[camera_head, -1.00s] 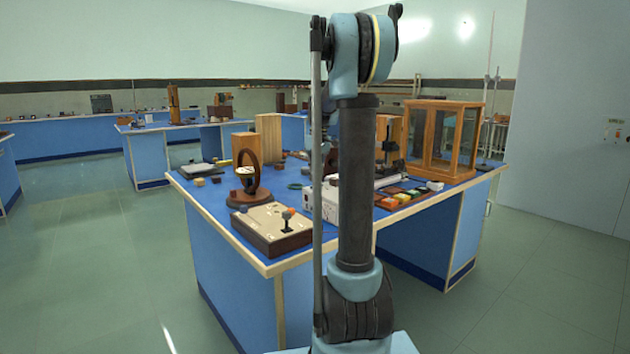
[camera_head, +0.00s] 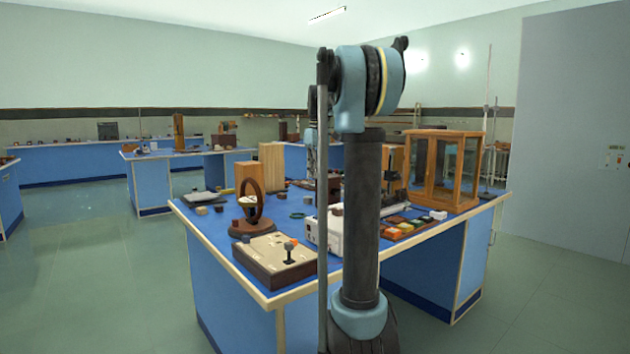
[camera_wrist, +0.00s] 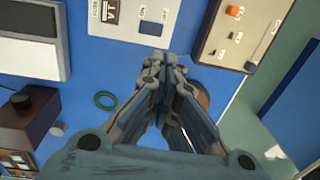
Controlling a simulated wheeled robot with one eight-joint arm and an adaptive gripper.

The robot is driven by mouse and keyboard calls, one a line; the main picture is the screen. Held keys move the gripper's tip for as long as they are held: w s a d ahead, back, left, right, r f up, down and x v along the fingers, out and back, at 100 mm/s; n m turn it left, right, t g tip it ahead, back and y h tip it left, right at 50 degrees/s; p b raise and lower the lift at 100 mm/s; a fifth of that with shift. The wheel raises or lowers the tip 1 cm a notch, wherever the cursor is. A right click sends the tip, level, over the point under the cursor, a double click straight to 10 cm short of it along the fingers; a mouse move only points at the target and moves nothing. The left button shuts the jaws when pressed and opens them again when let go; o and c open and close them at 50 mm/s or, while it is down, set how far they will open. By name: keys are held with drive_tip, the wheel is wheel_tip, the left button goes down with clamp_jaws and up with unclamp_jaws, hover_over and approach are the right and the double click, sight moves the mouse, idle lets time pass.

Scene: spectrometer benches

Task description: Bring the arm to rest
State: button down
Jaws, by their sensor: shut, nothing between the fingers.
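My arm stands upright in front of the bench in the head view, its upper link bent at the top; my gripper is mostly hidden behind it there. In the wrist view my gripper (camera_wrist: 158,62) is shut with its fingertips together and nothing between them. It points down over the blue bench top (camera_wrist: 95,70), between a white instrument box (camera_wrist: 135,18) and a wooden-edged panel box (camera_wrist: 228,40). I cannot tell its exact height above the bench.
The blue bench (camera_head: 228,287) carries the panel box (camera_head: 275,262), a round wooden ring stand (camera_head: 252,208), a glass-sided wooden case (camera_head: 442,168) and several small blocks. A green ring (camera_wrist: 105,101) lies near my gripper. Floor on the left (camera_head: 90,270) is clear.

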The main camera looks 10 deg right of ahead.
drive_tip(key=shift+s, duration=0.1)
drive_tip(key=s+a+f+m, duration=0.1)
drive_tip(key=s+f, duration=0.2)
drive_tip(key=s, duration=0.4)
drive_tip(key=s+f+m+t, duration=0.1)
drive_tip(key=s+f, duration=0.3)
drive_tip(key=s, duration=0.3)
drive_tip(key=s+a+f+m, duration=0.1)
drive_tip(key=s+f, duration=0.2)
drive_tip(key=s, duration=0.4)
drive_tip(key=s+f+m+t, duration=0.1)
drive_tip(key=s+f+m, duration=0.1)
drive_tip(key=s+f, duration=1.4)
wheel_tip(320, 180, down, 4)
drive_tip(key=shift+s+d+f+t+h, duration=0.2)
drive_tip(key=shift+s+t+h, duration=0.1)
drive_tip(key=shift+s+h, duration=0.1)
